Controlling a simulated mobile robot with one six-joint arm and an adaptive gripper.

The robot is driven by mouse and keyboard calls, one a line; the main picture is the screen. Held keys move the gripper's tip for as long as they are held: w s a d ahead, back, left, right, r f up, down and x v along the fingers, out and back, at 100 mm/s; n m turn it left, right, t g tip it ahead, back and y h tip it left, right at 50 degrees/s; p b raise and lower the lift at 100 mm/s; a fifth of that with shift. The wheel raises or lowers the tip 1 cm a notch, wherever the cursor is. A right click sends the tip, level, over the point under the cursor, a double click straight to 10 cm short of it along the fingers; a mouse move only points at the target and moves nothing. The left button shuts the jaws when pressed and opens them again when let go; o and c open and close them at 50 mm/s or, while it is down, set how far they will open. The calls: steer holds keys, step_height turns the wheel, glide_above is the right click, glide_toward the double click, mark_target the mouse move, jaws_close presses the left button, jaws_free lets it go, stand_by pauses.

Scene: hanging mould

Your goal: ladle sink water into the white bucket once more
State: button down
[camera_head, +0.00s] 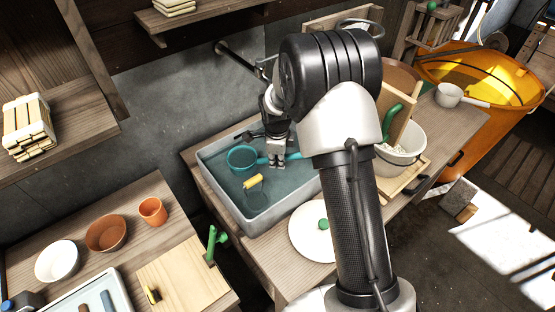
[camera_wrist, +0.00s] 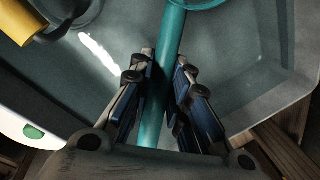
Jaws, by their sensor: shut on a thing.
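A teal ladle (camera_head: 242,158) is at the grey sink (camera_head: 250,228), its round bowl at or near the water at the left. My gripper (camera_head: 277,161) is over the sink, shut on the ladle's handle. In the wrist view the teal handle (camera_wrist: 154,115) runs between the two fingers (camera_wrist: 160,100), and only part of the bowl shows at the top edge. I cannot tell how much water the bowl holds. The white bucket (camera_head: 408,166) stands right of the sink, behind my arm and partly hidden by it. A board with a green handle (camera_head: 391,120) rises at the bucket.
A yellow-handled tool (camera_head: 253,182) is in the sink near the ladle; its yellow handle also shows in the wrist view (camera_wrist: 17,22). A white lid with a green knob (camera_head: 306,233) lies before the sink. A white dipper (camera_head: 450,94) sits farther right, near an orange tub (camera_head: 476,118).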

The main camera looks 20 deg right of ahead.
step_height(320, 180, up, 13)
steer(key=p, duration=0.7)
steer(key=shift+f, duration=0.15)
stand_by(0.7)
